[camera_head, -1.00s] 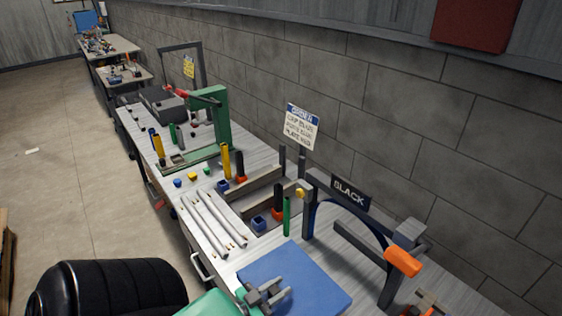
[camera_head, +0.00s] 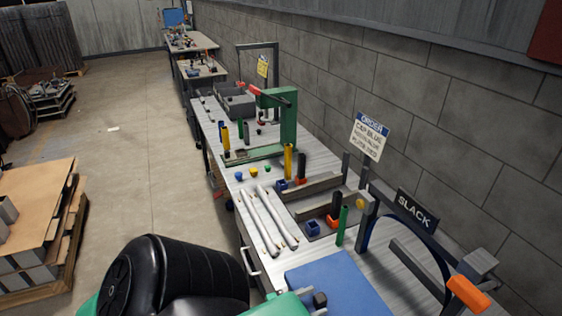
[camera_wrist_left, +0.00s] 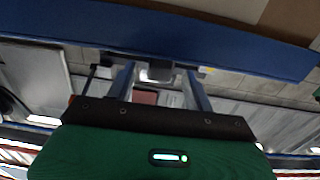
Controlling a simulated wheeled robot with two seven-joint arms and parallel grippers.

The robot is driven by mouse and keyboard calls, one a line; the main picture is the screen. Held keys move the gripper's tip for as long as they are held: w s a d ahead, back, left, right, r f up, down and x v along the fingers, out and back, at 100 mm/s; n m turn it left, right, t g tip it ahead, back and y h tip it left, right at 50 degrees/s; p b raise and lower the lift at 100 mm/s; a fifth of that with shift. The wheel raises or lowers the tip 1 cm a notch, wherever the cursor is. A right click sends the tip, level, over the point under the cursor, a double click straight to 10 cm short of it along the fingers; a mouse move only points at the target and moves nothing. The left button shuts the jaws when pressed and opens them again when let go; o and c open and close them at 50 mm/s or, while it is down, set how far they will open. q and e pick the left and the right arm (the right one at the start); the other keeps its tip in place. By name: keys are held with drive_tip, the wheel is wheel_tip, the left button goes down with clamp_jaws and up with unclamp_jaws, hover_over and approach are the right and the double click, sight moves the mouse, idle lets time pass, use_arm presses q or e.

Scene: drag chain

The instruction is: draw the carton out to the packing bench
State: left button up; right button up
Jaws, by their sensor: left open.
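No single carton stands out clearly. A pallet stack with a brown cardboard-like top (camera_head: 35,185) and pale box shapes is at the left in the head view, on the floor across the aisle from the bench. The long workbench (camera_head: 262,262) runs from the lower right into the distance. My left gripper (camera_head: 318,299) is at the bottom edge of the head view, over or beside the blue mat and partly cut off. In the left wrist view its two fingers (camera_wrist_left: 160,88) are apart with nothing seen between them. My right gripper is not in view.
The bench holds a blue mat (camera_head: 340,283), white rods (camera_head: 268,220), a green press-like frame (camera_head: 282,118) and a SLACK sign (camera_head: 415,211). In the left wrist view a blue beam (camera_wrist_left: 150,30) and a brown surface (camera_wrist_left: 225,10) lie beyond the fingers.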

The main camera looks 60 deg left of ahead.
use_arm(q)
drive_tip(key=s+b, duration=0.2)
drive_tip(key=s, duration=0.7)
drive_tip(key=shift+s+a+b, duration=0.35)
drive_tip(key=shift+a+b, duration=0.05)
drive_tip(key=shift+a, duration=0.05)
drive_tip(key=s+d+f+n+g+y, duration=0.15)
drive_tip(key=f+g, duration=0.25)
drive_tip(key=f, duration=1.2)
drive_tip(key=s+d+f+g+y, duration=0.1)
drive_tip(key=s+f+g, duration=0.15)
drive_tip(key=f, duration=1.35)
drive_tip(key=s+d+f+m+g, duration=0.1)
drive_tip(key=s+d+f+g, duration=0.2)
drive_tip(key=f, duration=0.4)
drive_tip(key=s+d+f+g, duration=0.3)
drive_tip(key=s+f+g, duration=0.1)
drive_tip(key=f, duration=0.3)
drive_tip(key=s+d+f+m+g, duration=0.1)
drive_tip(key=s+d+f+g, duration=0.2)
drive_tip(key=s+f, duration=0.2)
drive_tip(key=shift+d+f+m+h, duration=0.35)
drive_tip(key=shift+d+f, duration=0.05)
drive_tip(key=shift+f, duration=0.55)
